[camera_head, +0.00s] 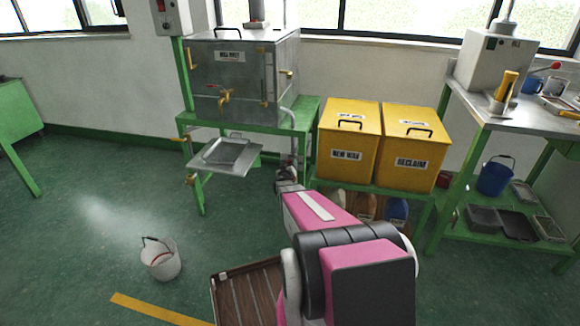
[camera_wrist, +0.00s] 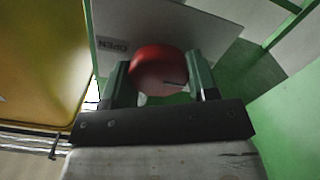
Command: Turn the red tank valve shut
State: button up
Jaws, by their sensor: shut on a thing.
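The red tank valve (camera_wrist: 156,66) shows in the wrist view as a round red knob. It sits between the two green fingers of my gripper (camera_wrist: 161,82), which is shut on it. A pale plate (camera_wrist: 165,22) behind the knob carries an "OPEN" label (camera_wrist: 112,45). In the head view my gripper (camera_head: 290,178) is at the right side of the green stand, below the grey metal tank (camera_head: 235,75). The red knob is hidden there, and the valve's angle cannot be told.
Yellow bins marked "NEW WAX" (camera_head: 347,150) and "RECLAIM" (camera_head: 408,155) stand just right of my gripper. A metal tray (camera_head: 227,157) juts from the stand's front. The floor at left is clear.

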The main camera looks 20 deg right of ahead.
jog(key=shift+f, duration=0.1)
jog(key=o, duration=0.9)
jog(key=shift+o, duration=0.2)
jog(key=shift+s, duration=0.1)
jog(key=v, duration=1)
jog(key=shift+s+a, duration=0.25)
jog(key=shift+a, duration=0.05)
